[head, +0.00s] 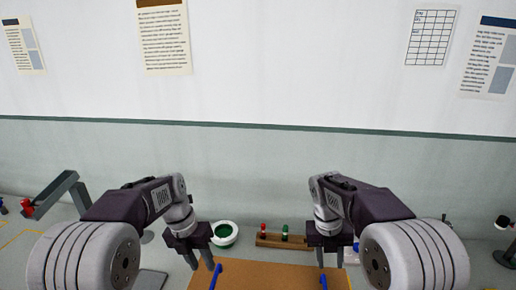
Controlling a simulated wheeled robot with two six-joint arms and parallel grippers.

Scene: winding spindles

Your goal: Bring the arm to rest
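My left gripper (201,263) points down at the left edge of a brown board (265,278), its two fingers apart with nothing visible between them. My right gripper (330,258) points down near the board's right side, its fingers also apart and seemingly empty. A blue upright piece (215,277) stands by the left fingertips, and another blue piece (323,283) shows below the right fingertips. I cannot tell whether either gripper touches them. Both arms are bent and reach forward over the table.
A wooden rack (268,241) holding a red piece (263,229) and a green piece (285,232) stands behind the board. A white bowl, green inside (223,234), is beside it. A grey angled stand (56,193) is at the left, and a dark-based device (505,257) at the right.

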